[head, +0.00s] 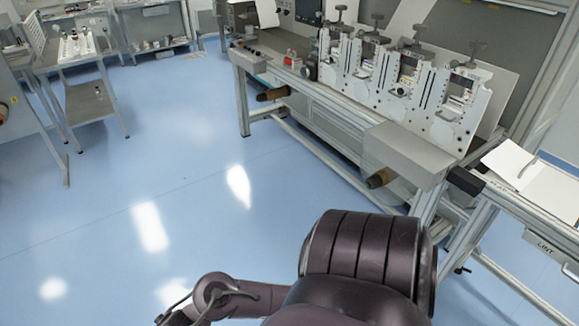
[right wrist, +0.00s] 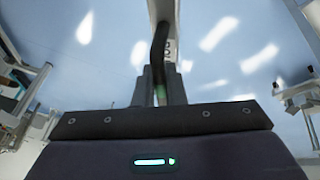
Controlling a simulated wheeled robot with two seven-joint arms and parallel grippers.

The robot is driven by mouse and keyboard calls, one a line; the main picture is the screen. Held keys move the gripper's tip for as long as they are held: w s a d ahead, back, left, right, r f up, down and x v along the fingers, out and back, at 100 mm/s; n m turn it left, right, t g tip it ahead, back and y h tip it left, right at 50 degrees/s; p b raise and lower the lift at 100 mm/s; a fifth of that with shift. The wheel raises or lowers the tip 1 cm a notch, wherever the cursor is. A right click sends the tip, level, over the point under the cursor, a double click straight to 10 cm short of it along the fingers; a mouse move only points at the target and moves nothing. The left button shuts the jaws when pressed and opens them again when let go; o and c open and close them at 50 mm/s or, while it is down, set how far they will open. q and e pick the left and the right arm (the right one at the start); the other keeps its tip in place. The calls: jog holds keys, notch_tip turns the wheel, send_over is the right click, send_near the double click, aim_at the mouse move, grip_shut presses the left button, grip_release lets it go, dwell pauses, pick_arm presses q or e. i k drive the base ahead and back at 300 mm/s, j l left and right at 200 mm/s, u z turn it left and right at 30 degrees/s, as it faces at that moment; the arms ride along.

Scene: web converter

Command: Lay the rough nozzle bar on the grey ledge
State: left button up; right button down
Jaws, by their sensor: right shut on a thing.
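In the right wrist view my right gripper (right wrist: 160,72) is shut on a narrow bar (right wrist: 159,45), which I take to be the nozzle bar. It is dark on its left side and reaches away from the fingers. A pale grey strip with small dark marks lies along its right. Its roughness cannot be made out. The bar does not show in the head view. A grey block with a flat top (head: 408,153) stands at the front of the machine in the head view; I cannot tell whether it is the grey ledge. My left gripper is not in view.
The machine has a row of white upright plates (head: 400,85) with dark knobs. A white sheet or tray (head: 530,170) lies at the right. A bench (head: 75,55) stands at far left. The blue floor (head: 150,160) between is clear.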

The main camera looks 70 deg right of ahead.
aim_at(405, 144)
jog(key=l+z, duration=0.15)
jog(key=z, duration=0.3)
jog(key=i+z, duration=0.15)
jog(key=z, duration=0.25)
jog(key=i+l+z, duration=0.1)
jog(key=z, duration=0.35)
jog(key=i+z, duration=0.1)
jog(key=z, duration=0.35)
jog(key=i+z, duration=0.1)
jog(key=z, duration=0.3)
jog(key=i+j+z, duration=0.15)
jog(key=i+z, duration=0.3)
jog(key=i+j+z, duration=0.45)
jog(key=i+j, duration=0.25)
jog(key=i, duration=0.05)
